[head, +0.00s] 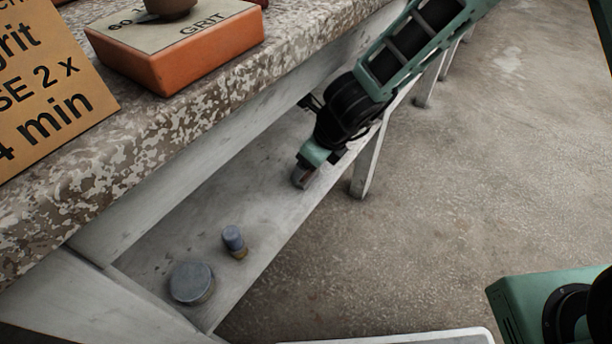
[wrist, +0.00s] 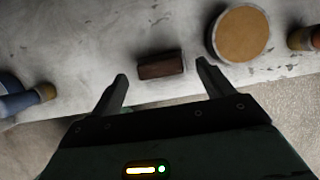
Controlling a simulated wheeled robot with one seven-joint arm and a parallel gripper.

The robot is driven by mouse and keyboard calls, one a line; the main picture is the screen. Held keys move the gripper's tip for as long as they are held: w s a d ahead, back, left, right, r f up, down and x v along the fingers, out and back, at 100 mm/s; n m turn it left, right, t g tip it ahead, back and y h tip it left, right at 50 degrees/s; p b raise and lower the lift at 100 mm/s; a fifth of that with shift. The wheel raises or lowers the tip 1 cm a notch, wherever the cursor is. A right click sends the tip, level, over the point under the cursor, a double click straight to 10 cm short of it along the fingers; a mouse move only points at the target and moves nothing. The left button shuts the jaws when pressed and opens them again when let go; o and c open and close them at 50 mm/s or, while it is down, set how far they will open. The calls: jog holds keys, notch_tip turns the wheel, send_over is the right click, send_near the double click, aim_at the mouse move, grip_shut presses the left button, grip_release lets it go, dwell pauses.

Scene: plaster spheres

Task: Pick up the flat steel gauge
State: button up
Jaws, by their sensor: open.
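My gripper (head: 303,177) reaches down over the low shelf under the bench in the head view. In the wrist view my gripper (wrist: 162,72) is open, its two fingers spread apart with nothing held. A small dark brown rectangular block (wrist: 160,65) with a greyish end lies on the shelf, in line with the gap between the fingertips. I cannot tell whether this block is the flat steel gauge. No other flat steel piece is clear in either view. My arm hides part of the shelf in the head view.
In the wrist view a round brown-topped piece (wrist: 241,34) sits close by the right finger, with a blue-and-tan piece (wrist: 22,101) at the left.

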jog(key=shift+x, duration=1)
jog(key=shift+r, duration=0.1)
jog(key=c, duration=1.3)
jog(key=shift+r, duration=0.1)
